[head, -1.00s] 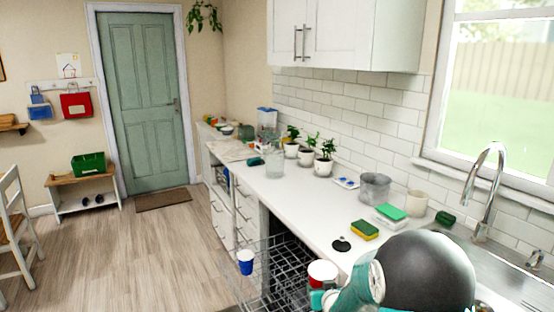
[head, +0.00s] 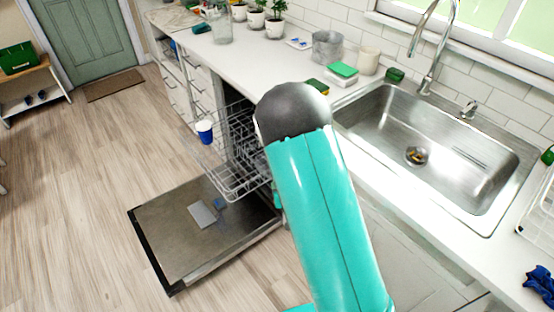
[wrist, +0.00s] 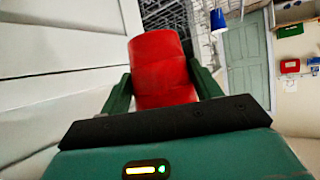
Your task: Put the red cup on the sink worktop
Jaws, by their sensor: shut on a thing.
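The red cup (wrist: 162,68) is in the middle of the wrist view, between the two dark green fingers of my gripper (wrist: 164,84). The fingers are shut on its sides. In the head view my teal arm hides both the cup and the gripper. The white sink worktop (head: 268,64) runs along the tiled wall in the head view, with the steel sink (head: 440,195) set into it at the right.
The dishwasher door (head: 165,225) is folded down and its wire rack (head: 235,180) is pulled out, with a blue cup (head: 204,131) at its edge. A sponge (head: 318,86), a green-lidded box (head: 342,71) and a cream cup (head: 368,61) stand left of the sink.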

